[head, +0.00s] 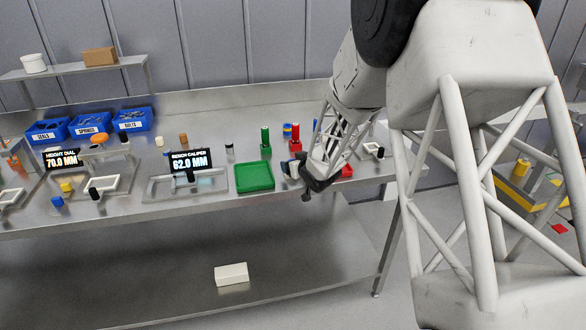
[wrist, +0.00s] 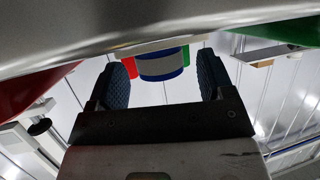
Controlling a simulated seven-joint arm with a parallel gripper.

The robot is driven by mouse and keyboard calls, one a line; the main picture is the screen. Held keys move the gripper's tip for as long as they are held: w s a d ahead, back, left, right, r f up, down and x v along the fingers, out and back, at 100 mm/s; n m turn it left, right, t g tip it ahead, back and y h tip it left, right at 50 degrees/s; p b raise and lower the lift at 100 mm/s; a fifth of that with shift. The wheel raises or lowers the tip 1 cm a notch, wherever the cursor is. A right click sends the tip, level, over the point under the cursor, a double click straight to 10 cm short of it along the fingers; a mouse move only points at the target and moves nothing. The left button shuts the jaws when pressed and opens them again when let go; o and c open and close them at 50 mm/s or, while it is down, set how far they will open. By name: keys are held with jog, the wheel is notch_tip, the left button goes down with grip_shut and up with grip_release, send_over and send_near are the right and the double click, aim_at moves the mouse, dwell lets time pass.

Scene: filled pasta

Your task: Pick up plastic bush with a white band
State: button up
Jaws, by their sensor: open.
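A round bush with a blue body and a white band (wrist: 161,66) shows in the wrist view, in the gap between the two fingertips. My gripper (wrist: 162,84) is open, with one dark padded finger on each side of the bush. I see no contact between fingers and bush. In the head view my gripper (head: 308,186) is low over the right part of the bench, beside a small pale piece (head: 293,168) that it partly hides. I cannot tell from the head view whether that piece is the banded bush.
A green tray (head: 255,188) lies left of my gripper, and a red tray (head: 347,171) is partly hidden at its right. Green (head: 265,140) and red (head: 295,138) upright pieces stand behind. A bench caliper display (head: 190,162) is farther left.

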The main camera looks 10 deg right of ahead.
jog(key=shift+w+a+f, duration=0.1)
jog(key=shift+w+f, duration=0.1)
jog(key=shift+w, duration=0.15)
jog(key=shift+c, duration=0.2)
jog(key=c, duration=1)
